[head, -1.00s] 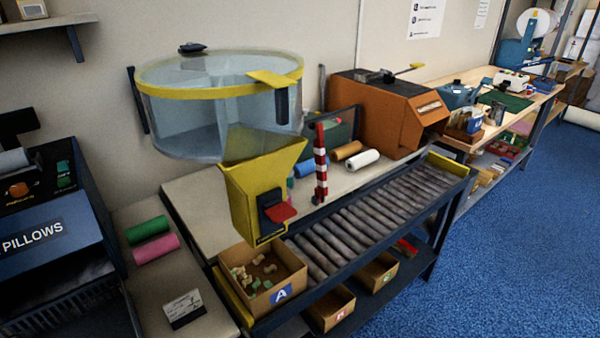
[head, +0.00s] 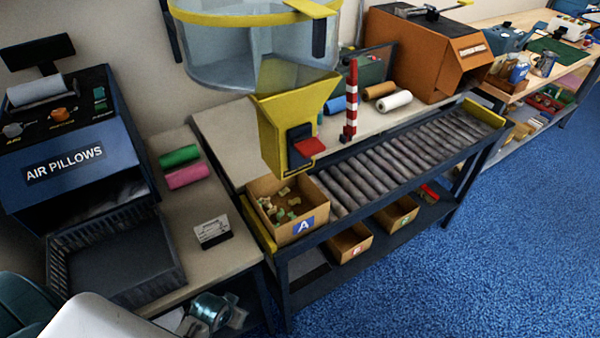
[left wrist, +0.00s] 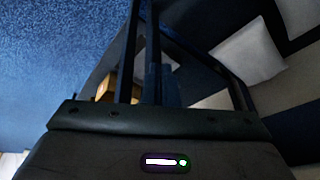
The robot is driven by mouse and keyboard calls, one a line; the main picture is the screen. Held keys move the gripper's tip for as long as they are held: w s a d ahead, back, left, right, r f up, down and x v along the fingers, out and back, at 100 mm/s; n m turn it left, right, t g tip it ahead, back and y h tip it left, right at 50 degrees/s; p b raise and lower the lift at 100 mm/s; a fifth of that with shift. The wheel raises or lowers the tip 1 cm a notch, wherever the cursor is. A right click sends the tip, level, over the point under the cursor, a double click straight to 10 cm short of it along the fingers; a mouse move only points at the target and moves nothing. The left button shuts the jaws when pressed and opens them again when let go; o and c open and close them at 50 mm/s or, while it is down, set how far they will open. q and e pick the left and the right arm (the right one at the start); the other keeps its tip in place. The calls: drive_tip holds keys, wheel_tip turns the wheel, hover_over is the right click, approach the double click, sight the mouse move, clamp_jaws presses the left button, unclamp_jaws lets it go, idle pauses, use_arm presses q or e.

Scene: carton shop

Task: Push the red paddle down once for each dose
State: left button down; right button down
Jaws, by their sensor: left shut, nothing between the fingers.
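The red paddle (head: 309,146) sticks out from a dark block on the front of the yellow dispenser chute (head: 272,130), under the clear round bin (head: 228,62). My left gripper (left wrist: 156,84) shows in the left wrist view, dark, shut and empty, over the floor and some dark frame bars. It does not show in the head view, and no paddle shows in its own view. My right gripper is in neither view.
The roller conveyor (head: 395,165) runs away to the right, with a red-and-white striped post (head: 351,105) beside it. Two cartons (head: 350,243) sit on the shelf below. The blue air pillow machine (head: 75,160) stands at left. The blue floor at right is clear.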

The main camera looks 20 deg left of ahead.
use_arm(q)
drive_tip(key=w+r, duration=0.1)
drive_tip(key=r, duration=0.4)
drive_tip(key=w+r+t, duration=0.1)
drive_tip(key=w+r, duration=0.1)
drive_tip(key=r, duration=0.2)
drive_tip(key=w+r+m+t+h, duration=0.1)
drive_tip(key=w+r, duration=0.1)
drive_tip(key=r, duration=0.3)
drive_tip(key=shift+w+d+r, duration=0.25)
drive_tip(key=shift+d+r, duration=0.05)
drive_tip(key=shift+d, duration=0.1)
drive_tip(key=w+d+r+m+t+h, duration=0.1)
drive_tip(key=w+r+t+h, duration=0.1)
drive_tip(key=w+r, duration=0.5)
drive_tip(key=w+r+m+t+h, duration=0.2)
drive_tip(key=r+t, duration=0.1)
drive_tip(key=r, duration=0.8)
drive_tip(key=d+r+m+h, duration=0.1)
drive_tip(key=d+r+h, duration=0.1)
drive_tip(key=r, duration=0.6)
drive_tip(key=d+r+m+h, duration=0.1)
drive_tip(key=d+r+h, duration=0.1)
drive_tip(key=r, duration=0.6)
drive_tip(key=shift+w+r+m+t+h+p, duration=0.15)
drive_tip(key=shift+w+m+t+h+p, duration=0.15)
drive_tip(key=shift+m+t+h+p, duration=0.15)
drive_tip(key=shift+w+d, duration=0.15)
drive_tip(key=shift+w, duration=0.05)
